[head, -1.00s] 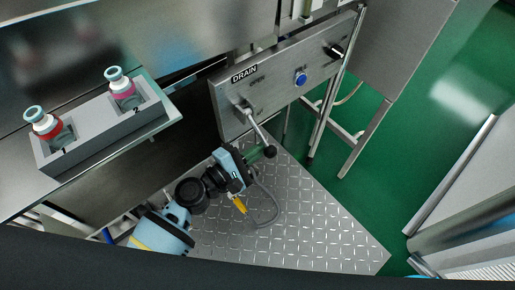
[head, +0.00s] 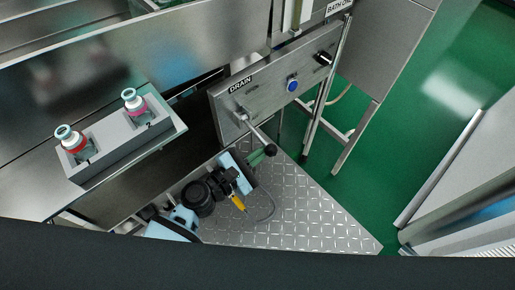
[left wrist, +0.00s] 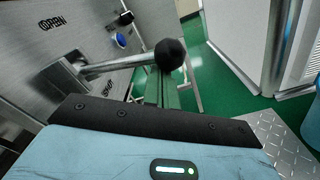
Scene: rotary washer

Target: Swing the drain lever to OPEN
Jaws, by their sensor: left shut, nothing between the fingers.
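The drain lever is a metal rod (head: 257,130) with a black ball at its end. It sticks out from the steel panel under the DRAIN label (head: 240,83). In the left wrist view the lever rod (left wrist: 110,65) runs right from its mount to the ball (left wrist: 170,54). The word OPEN (left wrist: 52,22) is above the mount and SHUT (left wrist: 107,87) is below the rod. My left gripper (head: 259,157) is shut and empty, its green fingers beside the ball. In the left wrist view the fingers (left wrist: 158,90) sit just below the ball; contact is unclear. My right gripper is not seen.
A blue button (head: 292,84) and a black knob (head: 323,58) are farther right on the panel. A grey rack (head: 120,150) with two bottles stands on the counter at left. Diamond-plate flooring (head: 310,215) lies below; open green floor is at right.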

